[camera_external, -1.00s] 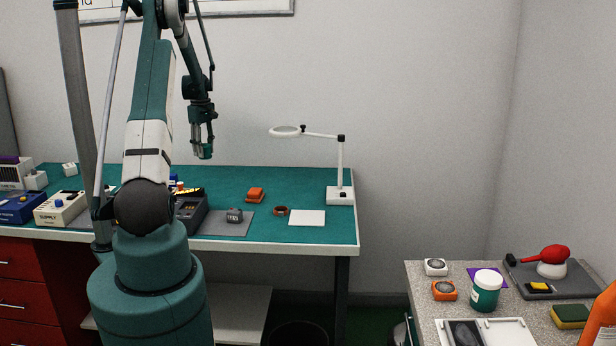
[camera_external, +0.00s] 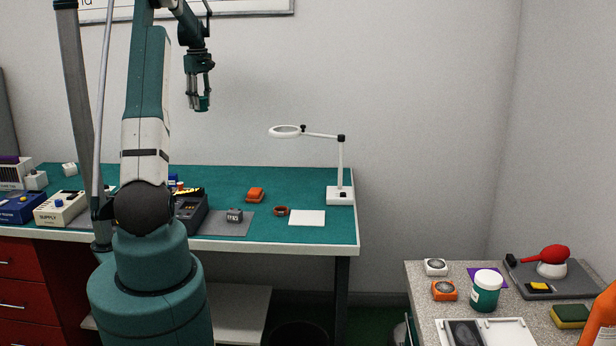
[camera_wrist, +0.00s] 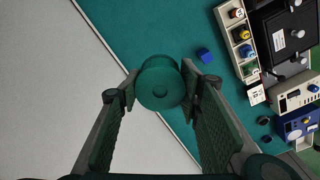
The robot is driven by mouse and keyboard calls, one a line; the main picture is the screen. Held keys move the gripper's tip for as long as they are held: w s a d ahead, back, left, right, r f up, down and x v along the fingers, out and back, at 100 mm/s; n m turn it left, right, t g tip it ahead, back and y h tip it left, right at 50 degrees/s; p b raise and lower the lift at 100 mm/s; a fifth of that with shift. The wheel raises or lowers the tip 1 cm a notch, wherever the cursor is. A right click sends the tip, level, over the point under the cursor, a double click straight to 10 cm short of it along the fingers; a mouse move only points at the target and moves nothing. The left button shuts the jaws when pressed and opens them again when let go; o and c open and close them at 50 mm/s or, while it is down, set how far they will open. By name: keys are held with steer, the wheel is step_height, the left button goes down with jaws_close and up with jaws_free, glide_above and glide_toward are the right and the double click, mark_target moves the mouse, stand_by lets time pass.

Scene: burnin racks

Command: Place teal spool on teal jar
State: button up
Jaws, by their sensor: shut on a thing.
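My gripper (camera_external: 199,101) is shut on the teal spool (camera_external: 203,103) and holds it high above the green-topped bench. In the wrist view the round face of the spool (camera_wrist: 159,88) shows between the two finger pads of my gripper (camera_wrist: 160,92). The teal jar (camera_external: 486,294) has a white lid and a white label band. It stands upright on the speckled counter at the lower right, well apart from my gripper.
A magnifier lamp (camera_external: 340,170) stands at the bench's right end. Around the jar are an orange-framed dial (camera_external: 444,291), a purple sheet (camera_external: 476,270), a white tray (camera_external: 520,326), a sponge (camera_external: 571,316) and an orange bottle (camera_external: 603,318). A gap separates bench and counter.

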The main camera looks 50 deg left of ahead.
steer(key=w+d+m, duration=0.2)
steer(key=w+d, duration=1)
steer(key=d, duration=0.3)
steer(key=w+d+m, duration=0.2)
steer(key=w+d, duration=1)
steer(key=d, duration=0.3)
steer(key=w+d+m+p, duration=0.15)
steer(key=w+d, duration=0.35)
steer(key=d, duration=1.3)
steer(key=w+d+m, duration=0.3)
steer(key=w+d, duration=0.1)
steer(key=d, duration=1.4)
steer(key=s+d+m, duration=0.2)
steer(key=s+d, duration=0.1)
steer(key=d, duration=1.5)
steer(key=s+d+m, duration=0.2)
steer(key=s+d, duration=0.1)
steer(key=d, duration=1.5)
steer(key=s+d+m, duration=0.2)
steer(key=s+d, duration=0.4)
steer(key=d, duration=0.4)
steer(key=s+d+m+p, duration=0.1)
steer(key=s+d, duration=0.5)
steer(key=d, duration=0.3)
steer(key=s+d+m, duration=0.2)
steer(key=s+d, duration=0.4)
steer(key=d, duration=0.4)
step_height(320, 180, down, 11)
steer(key=shift+s+d+r, duration=0.15)
steer(key=shift+s, duration=0.3)
